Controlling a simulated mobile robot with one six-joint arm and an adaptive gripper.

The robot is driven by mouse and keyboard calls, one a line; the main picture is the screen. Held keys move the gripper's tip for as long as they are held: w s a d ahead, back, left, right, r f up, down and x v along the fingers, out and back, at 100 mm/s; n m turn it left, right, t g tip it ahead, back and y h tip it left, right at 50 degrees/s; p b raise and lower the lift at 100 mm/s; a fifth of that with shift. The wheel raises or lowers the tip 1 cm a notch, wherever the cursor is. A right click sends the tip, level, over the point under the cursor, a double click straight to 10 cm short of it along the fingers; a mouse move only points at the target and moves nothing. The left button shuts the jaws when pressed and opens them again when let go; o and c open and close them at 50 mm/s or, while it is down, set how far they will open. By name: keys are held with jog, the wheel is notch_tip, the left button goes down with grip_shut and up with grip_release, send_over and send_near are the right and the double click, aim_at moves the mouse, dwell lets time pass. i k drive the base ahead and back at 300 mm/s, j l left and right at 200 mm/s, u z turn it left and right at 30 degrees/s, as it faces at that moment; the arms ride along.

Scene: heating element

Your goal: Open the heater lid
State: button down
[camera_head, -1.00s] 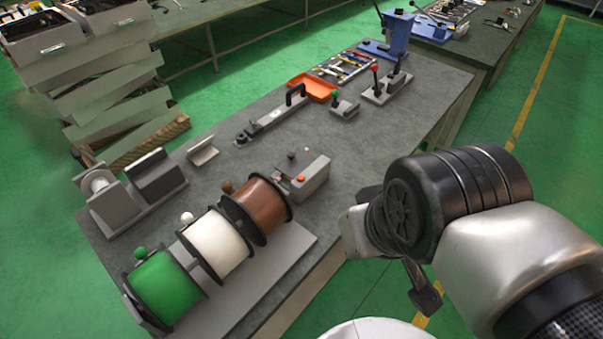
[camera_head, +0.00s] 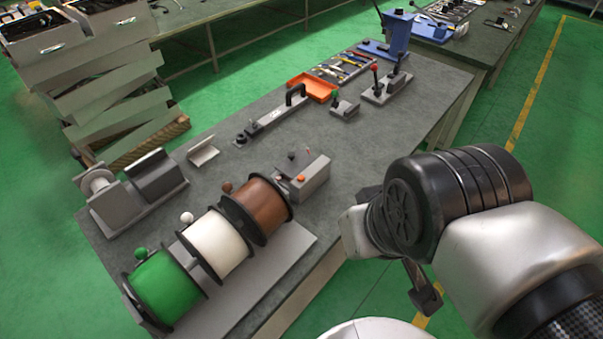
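No part is plainly marked as the heater lid. A long low grey unit (camera_head: 268,121) with a black arched handle (camera_head: 295,93) lies in the middle of the workbench and may be the lidded heater. It appears closed, but its seam is too small to see. My gripper (camera_head: 425,293) hangs at the lower right, off the bench's near edge and well apart from the unit. Only a dark finger part shows below my wrist; the rest is hidden, so its opening cannot be seen.
Green, white (camera_head: 215,245) and brown wire spools stand on the near bench. A grey box with an orange button (camera_head: 302,178) sits beside them. A dark-topped grey device (camera_head: 153,180) is at left. An orange tray (camera_head: 318,88) and lever tools stand farther back. Clear bench lies mid-right.

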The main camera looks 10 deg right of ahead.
aim_at(298, 161)
jog(key=i+l+u, duration=0.4)
jog(key=l, duration=0.2)
jog(key=i+l+u, duration=0.2)
jog(key=l, duration=0.15)
